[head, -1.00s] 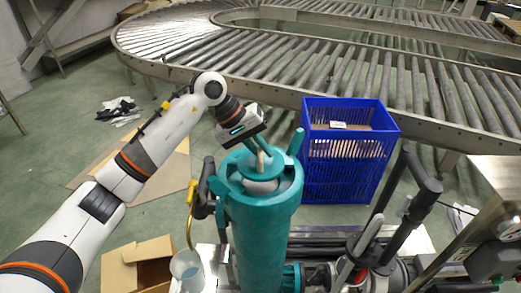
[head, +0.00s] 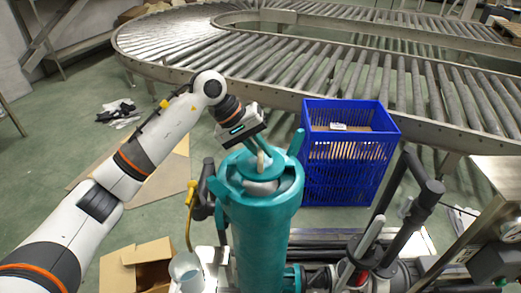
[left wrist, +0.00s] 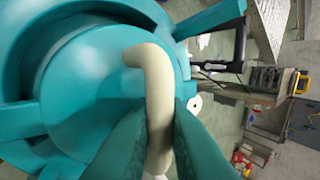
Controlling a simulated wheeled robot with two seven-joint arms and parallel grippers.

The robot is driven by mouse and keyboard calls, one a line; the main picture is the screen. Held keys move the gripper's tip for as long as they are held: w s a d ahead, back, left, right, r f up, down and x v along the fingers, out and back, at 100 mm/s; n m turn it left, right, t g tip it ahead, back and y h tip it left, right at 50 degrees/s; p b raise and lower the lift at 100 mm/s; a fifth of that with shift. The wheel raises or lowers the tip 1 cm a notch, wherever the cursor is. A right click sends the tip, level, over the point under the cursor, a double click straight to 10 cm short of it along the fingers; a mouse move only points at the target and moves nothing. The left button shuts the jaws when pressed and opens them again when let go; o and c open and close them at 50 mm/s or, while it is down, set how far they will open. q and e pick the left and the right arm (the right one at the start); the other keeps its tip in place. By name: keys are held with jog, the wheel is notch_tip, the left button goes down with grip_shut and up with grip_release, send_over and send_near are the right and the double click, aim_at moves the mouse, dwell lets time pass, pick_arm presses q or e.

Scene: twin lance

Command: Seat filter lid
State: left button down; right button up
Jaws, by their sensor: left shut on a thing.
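The teal filter housing (head: 260,235) stands upright at the middle of the head view, with an upright teal lug at its right rim. The round teal lid (head: 246,166) is at its open top, and a grey-white surface shows below the lid's front edge. My left gripper (head: 259,150) is above the lid. In the left wrist view, its teal fingers (left wrist: 162,112) are shut on the lid's cream bent handle (left wrist: 148,58), and the lid (left wrist: 95,85) lies within the housing's rim. I cannot tell whether the lid sits fully down. My right gripper is not in view.
A blue slatted crate (head: 347,155) stands just right of the housing. A roller conveyor (head: 330,60) curves behind. Black pipework (head: 412,205) rises at the right.

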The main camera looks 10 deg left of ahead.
aim_at(256, 162)
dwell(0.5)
pick_arm(q)
jog(key=shift+b, duration=0.5)
jog(key=shift+f+b, duration=2.7)
jog(key=shift+f, duration=0.1)
jog(key=c, duration=1.4)
grip_release()
jog(key=shift+r, duration=0.1)
jog(key=shift+o, duration=0.2)
jog(key=b+v, duration=0.1)
jog(key=v, duration=1.1)
jog(key=shift+s, duration=0.1)
